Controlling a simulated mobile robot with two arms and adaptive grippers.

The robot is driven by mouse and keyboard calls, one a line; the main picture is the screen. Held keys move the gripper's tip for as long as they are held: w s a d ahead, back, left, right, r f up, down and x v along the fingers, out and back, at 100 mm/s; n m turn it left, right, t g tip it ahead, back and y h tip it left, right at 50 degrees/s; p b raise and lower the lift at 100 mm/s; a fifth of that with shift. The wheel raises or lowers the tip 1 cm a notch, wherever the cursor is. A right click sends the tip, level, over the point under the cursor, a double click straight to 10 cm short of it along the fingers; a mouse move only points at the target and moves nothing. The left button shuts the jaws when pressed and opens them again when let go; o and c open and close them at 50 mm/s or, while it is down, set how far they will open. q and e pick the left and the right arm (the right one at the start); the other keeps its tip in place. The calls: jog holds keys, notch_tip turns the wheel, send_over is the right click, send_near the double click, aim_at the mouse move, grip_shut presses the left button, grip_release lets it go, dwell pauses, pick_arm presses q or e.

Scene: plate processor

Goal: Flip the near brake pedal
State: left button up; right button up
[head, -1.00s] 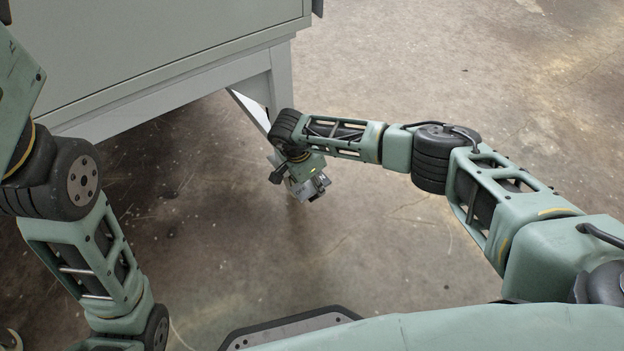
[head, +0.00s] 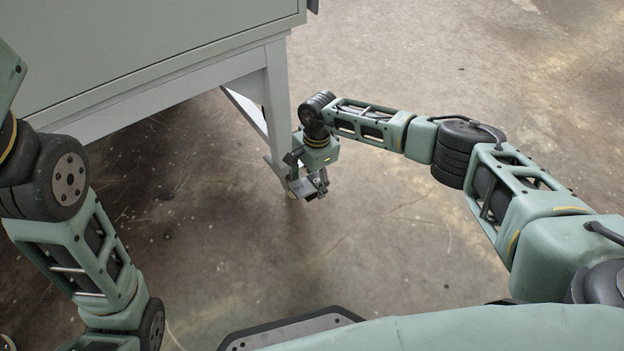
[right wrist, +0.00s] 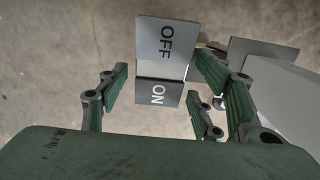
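The near brake pedal (right wrist: 168,45) shows in the right wrist view as a grey plate marked OFF, with a darker section marked ON below it. In the head view the pedal (head: 315,186) is small, low by the machine's leg, and partly hidden by my gripper. My right gripper (right wrist: 162,78) is open, with its green fingers on the left and right sides of the pedal. I cannot tell whether they touch it. In the head view the right gripper (head: 312,172) points down at the pedal. My left gripper is out of view; only its arm shows.
The large grey machine cabinet (head: 150,45) fills the upper left, with its leg (head: 278,110) beside my right gripper. Another grey plate (right wrist: 262,52) lies right of the pedal in the right wrist view. Bare concrete floor (head: 400,240) lies to the right.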

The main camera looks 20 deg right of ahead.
aim_at(315, 182)
notch_tip(315, 182, up, 12)
jog(key=shift+w+d, duration=0.15)
jog(key=shift+d, duration=0.3)
dwell(0.7)
